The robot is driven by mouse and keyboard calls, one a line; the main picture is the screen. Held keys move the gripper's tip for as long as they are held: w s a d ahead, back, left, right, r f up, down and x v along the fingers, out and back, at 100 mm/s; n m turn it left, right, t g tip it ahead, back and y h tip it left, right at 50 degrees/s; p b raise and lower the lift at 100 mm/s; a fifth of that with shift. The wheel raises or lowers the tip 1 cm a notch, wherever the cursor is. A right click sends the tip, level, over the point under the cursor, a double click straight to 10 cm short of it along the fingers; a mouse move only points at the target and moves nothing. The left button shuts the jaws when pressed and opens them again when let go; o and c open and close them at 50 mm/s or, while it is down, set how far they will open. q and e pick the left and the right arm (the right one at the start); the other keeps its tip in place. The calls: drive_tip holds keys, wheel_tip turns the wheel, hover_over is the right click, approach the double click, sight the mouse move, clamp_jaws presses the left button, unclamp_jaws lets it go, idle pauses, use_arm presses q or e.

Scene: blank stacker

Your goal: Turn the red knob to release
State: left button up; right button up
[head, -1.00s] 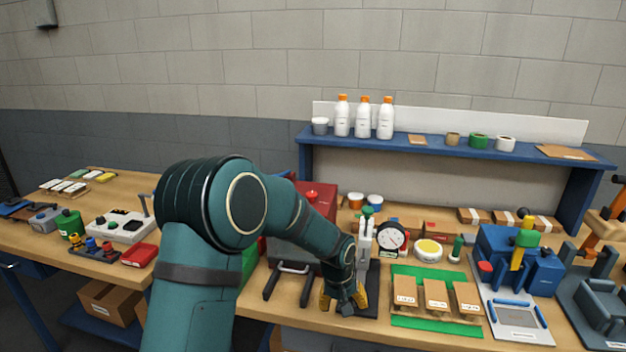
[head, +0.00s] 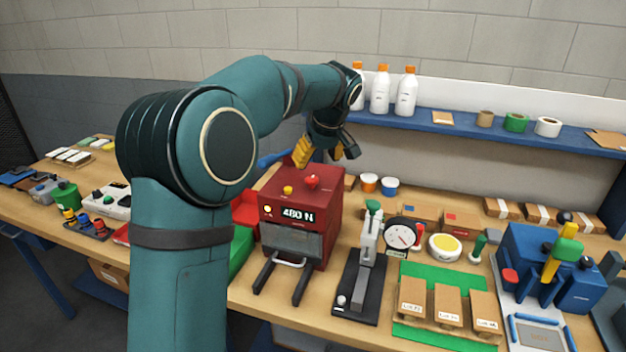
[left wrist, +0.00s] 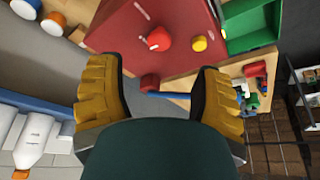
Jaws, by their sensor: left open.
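The red knob (head: 312,181) sits on top of a dark red box-shaped machine (head: 331,217), beside a small yellow button (head: 288,190). The machine's front display reads "480 N". My left gripper (head: 324,158) is open and empty, above and behind the knob, with its yellow fingers apart. In the left wrist view the red knob (left wrist: 159,39) lies beyond the fingers, near the top of the picture, with the yellow button (left wrist: 199,44) to its right. Nothing is between the fingers (left wrist: 152,95) except background and a red round part beyond them. My right gripper is not in view.
A green bin (head: 241,250) stands left of the machine. A lever press (head: 368,245) and a dial gauge (head: 402,235) stand to its right. The blue shelf (head: 460,128) with white bottles is close behind my left gripper.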

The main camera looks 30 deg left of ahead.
sight(312, 179)
use_arm(q)
drive_tip(key=b+x, duration=0.1)
drive_tip(key=x, duration=0.6)
drive_tip(key=shift+w+f, duration=0.15)
drive_tip(key=shift+f, duration=0.2)
clamp_jaws()
